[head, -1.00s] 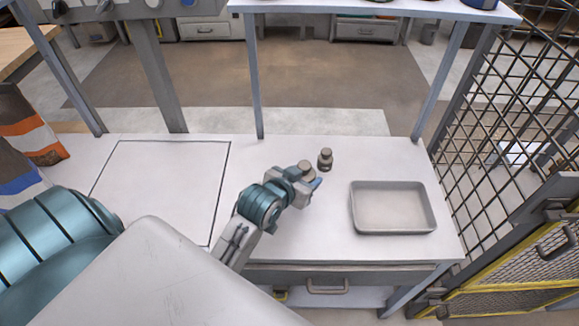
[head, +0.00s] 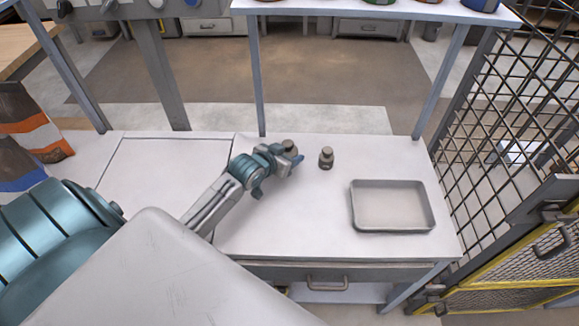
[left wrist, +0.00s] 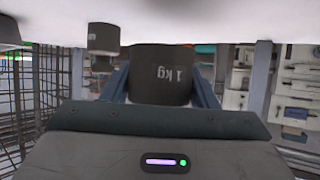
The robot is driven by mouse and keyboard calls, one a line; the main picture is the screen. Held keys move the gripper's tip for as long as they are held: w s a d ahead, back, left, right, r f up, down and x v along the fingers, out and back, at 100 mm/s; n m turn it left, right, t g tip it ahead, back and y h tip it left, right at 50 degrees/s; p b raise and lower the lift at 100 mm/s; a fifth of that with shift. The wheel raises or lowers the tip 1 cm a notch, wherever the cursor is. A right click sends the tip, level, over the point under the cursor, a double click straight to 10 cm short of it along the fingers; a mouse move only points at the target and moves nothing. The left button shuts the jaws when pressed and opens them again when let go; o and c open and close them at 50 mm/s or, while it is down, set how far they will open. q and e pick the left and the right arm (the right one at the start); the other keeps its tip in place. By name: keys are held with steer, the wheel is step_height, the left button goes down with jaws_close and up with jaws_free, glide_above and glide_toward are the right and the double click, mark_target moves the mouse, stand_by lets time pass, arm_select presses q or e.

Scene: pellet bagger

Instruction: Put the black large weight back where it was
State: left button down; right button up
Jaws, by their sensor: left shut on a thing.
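My left gripper (head: 287,157) is shut on a dark weight (head: 289,147) over the back middle of the white table. In the left wrist view this dark weight (left wrist: 161,76) is marked "1 kg" and sits between the two fingers (left wrist: 162,88). That view is upside down, and the weight's base looks at or very near the tabletop; I cannot tell whether it touches. A smaller-looking dark weight (head: 326,158) stands upright to the right of the gripper, apart from it. It also shows in the left wrist view (left wrist: 103,38). My right gripper is not in view.
A grey empty tray (head: 392,231) lies on the right of the table (head: 300,225). A black outlined area (head: 165,180) is on the left. A raised shelf (head: 370,12) on posts spans the back. A mesh fence (head: 510,100) stands at right. The front middle is clear.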

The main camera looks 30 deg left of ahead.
arm_select(q)
steer(key=shift+w+a, duration=0.75)
steer(key=shift+w, duration=0.35)
steer(key=shift+f+p, duration=0.35)
steer(key=shift+f, duration=1.45)
steer(key=c, duration=0.6)
jaws_free()
steer(key=shift+s+f, duration=0.15)
steer(key=shift+o, duration=0.2)
steer(key=v, duration=1.2)
